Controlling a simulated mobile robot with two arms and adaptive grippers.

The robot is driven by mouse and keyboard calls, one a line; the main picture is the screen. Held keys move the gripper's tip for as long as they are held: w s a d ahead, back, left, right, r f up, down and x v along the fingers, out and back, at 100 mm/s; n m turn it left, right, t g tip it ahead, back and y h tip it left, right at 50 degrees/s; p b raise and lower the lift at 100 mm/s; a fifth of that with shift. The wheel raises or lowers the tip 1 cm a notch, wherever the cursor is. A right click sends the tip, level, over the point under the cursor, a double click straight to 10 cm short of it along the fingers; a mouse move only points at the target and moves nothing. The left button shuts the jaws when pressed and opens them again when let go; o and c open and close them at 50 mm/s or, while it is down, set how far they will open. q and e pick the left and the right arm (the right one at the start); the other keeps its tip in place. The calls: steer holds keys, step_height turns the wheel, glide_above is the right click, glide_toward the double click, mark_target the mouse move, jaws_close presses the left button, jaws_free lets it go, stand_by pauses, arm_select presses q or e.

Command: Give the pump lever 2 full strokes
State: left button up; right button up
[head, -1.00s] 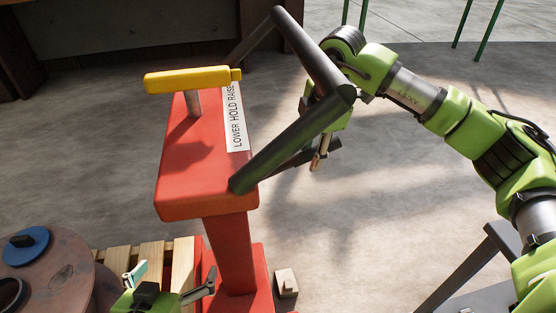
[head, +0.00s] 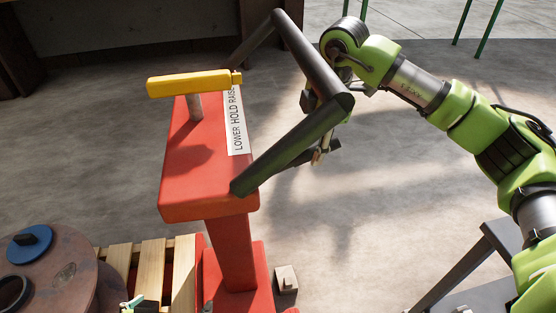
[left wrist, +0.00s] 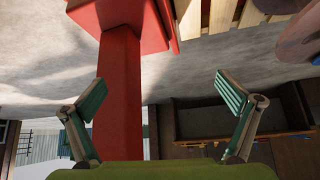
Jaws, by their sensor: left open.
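The red pump post (head: 190,180) stands upright at centre left. The dark grey lever (head: 292,150), a bent bar frame, reaches from its right side up and back. A yellow handle (head: 190,82) sits on top beside a "LOWER HOLD RAISE" label (head: 237,120). My right gripper (head: 322,155) is behind the lever's bend, mostly hidden by it; I cannot tell if it touches. My left gripper (head: 138,303) barely shows at the bottom edge of the head view. In the left wrist view it (left wrist: 158,98) is open and empty, with the red post (left wrist: 120,95) beyond its fingers.
A brown reel (head: 75,265) with a blue disc (head: 28,245) lies at lower left beside a wooden pallet (head: 150,275). A small pale block (head: 286,280) is on the floor near the post's base. The floor right of the post is mostly clear.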

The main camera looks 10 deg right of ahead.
steer(key=shift+s+r+p, duration=0.1)
steer(key=shift+r+p, duration=0.3)
steer(key=shift+r, duration=0.25)
steer(key=shift+s+d+r+p, duration=0.1)
steer(key=shift+r+p, duration=0.25)
steer(key=shift+r, duration=0.2)
steer(key=shift+s+d+r+p, duration=0.1)
steer(key=shift+r+p, duration=0.25)
steer(key=shift+r, duration=0.3)
arm_select(q)
steer(key=s+a+f+g+y, duration=0.1)
steer(key=s+g, duration=0.3)
steer(key=s, duration=0.4)
steer(key=shift+s+a+f, duration=0.3)
steer(key=shift+a+f, duration=0.2)
steer(key=shift+a, duration=0.3)
